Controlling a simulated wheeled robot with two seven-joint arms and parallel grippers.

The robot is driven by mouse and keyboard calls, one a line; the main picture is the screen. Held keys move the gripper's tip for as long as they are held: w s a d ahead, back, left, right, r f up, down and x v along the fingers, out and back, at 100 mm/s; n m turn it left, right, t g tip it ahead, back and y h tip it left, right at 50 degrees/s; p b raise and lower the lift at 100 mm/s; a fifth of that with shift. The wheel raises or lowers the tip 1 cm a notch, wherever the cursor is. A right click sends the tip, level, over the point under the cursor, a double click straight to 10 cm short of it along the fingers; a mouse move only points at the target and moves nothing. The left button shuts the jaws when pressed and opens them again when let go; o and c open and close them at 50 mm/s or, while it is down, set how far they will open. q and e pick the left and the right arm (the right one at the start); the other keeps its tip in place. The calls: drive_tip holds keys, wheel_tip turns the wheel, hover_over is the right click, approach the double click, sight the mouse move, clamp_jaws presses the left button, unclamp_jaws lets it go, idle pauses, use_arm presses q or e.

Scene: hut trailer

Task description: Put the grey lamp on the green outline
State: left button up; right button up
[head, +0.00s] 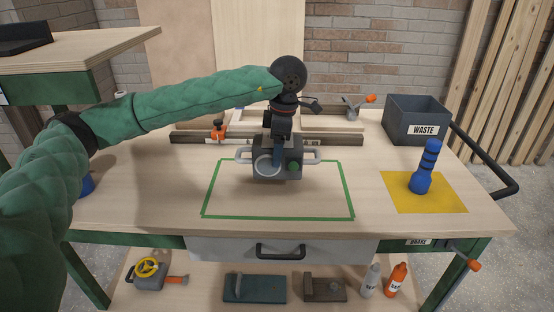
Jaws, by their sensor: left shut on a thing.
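The grey lamp (264,167) is a boxy grey body with a round lens, a green knob and handles on both sides. It is in the middle of the head view, over the back part of the green outline (349,190) on the workbench. My left gripper (279,149) comes down from above and is shut on the lamp's top. The lamp is upright; I cannot tell whether its base touches the table. The front of the outlined area is bare. My right gripper is not in view.
A blue flashlight-like object (422,172) stands on a yellow mat (451,201) at the right. A grey WASTE bin (416,122) stands at the back right. A rail with an orange clamp (218,131) runs behind the outline. Another blue item (87,186) is partly hidden by my arm.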

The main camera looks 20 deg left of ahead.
use_arm(q)
drive_tip(key=shift+w+a+f, duration=0.1)
drive_tip(key=shift+f, duration=1.95)
drive_tip(key=shift+f, duration=0.15)
drive_tip(key=o, duration=1.2)
drive_tip(key=shift+o, duration=0.2)
